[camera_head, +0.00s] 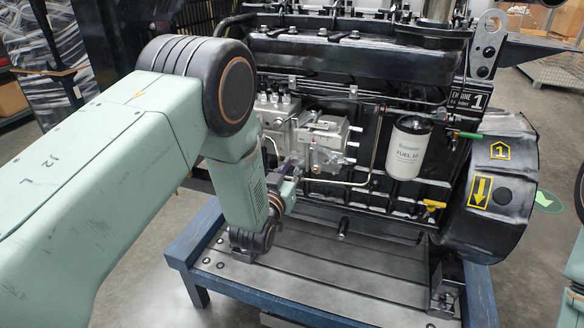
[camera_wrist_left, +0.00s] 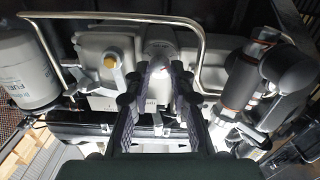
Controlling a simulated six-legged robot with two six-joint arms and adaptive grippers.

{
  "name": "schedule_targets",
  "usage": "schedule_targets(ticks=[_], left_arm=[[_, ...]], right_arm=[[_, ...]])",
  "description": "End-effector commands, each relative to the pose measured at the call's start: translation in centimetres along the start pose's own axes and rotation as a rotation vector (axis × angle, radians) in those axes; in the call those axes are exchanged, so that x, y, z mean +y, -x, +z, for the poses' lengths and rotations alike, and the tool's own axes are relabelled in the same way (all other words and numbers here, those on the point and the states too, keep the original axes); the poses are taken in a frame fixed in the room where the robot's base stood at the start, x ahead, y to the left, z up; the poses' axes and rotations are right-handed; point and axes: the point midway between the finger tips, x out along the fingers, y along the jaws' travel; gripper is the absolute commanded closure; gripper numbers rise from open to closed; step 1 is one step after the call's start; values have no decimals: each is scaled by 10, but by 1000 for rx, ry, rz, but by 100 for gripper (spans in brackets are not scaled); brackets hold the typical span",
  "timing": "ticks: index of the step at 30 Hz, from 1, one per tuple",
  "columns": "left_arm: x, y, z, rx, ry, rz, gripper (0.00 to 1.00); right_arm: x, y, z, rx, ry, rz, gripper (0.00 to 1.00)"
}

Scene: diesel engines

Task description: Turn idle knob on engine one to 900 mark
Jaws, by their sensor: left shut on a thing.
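Engine one (camera_head: 350,95) is a black diesel engine with a "1" plate. A grey metal pump housing (camera_head: 325,140) sits on its near side. My left gripper (camera_head: 298,163) reaches this housing, and the arm hides part of it. In the left wrist view both dark fingers of the gripper (camera_wrist_left: 158,84) close in on a small pale, brightly lit part, likely the idle knob (camera_wrist_left: 158,69), at the housing's middle. The gripper is shut on it.
A white fuel filter (camera_head: 408,147) hangs right of the housing; it also shows in the left wrist view (camera_wrist_left: 28,70). A bent metal pipe (camera_wrist_left: 120,16) runs close around the housing. A yellow valve handle (camera_head: 433,204) sits lower right. The engine stands on a blue-framed bench (camera_head: 330,305).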

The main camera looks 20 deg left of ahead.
Motion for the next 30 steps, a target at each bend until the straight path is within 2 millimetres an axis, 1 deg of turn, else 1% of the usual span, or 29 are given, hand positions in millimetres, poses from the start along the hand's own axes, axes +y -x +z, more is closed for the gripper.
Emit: schedule_targets(ticks=[5, 11, 30], left_arm=[[0, 0, 0, -2, -39, 1, 100], [0, 0, 1, -2, -155, 1, 100], [1, 0, 2, -3, -751, 1, 100]], right_arm=[[0, 0, 0, 0, 0, 0, 60], [0, 2, 0, 0, 0, 0, 60], [0, 5, 0, 0, 0, 0, 60]])
